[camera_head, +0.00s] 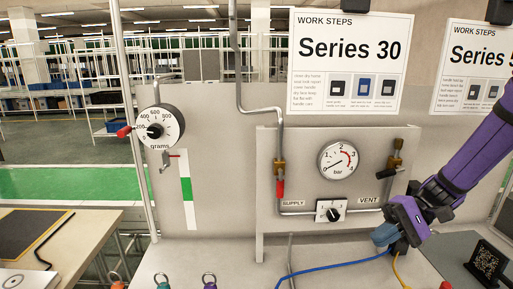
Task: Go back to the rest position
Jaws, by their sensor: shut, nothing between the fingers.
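My gripper (398,246), at the end of a purple and black arm, shows at the lower right, in front of the panel and below the VENT label. It points down and is shut. A rounded blue-grey piece (383,234) shows right beside its fingers; I cannot tell whether they touch. The ends of a blue hose (335,265) and a yellow hose (398,270) run close below the gripper.
The panel carries a pressure gauge (338,159), a selector knob (331,212) and a red-handled supply valve (280,187). A dial scale (160,127) hangs at left. Several ringed weights (162,282) stand at the front edge. A dark patterned block (487,260) stands at right.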

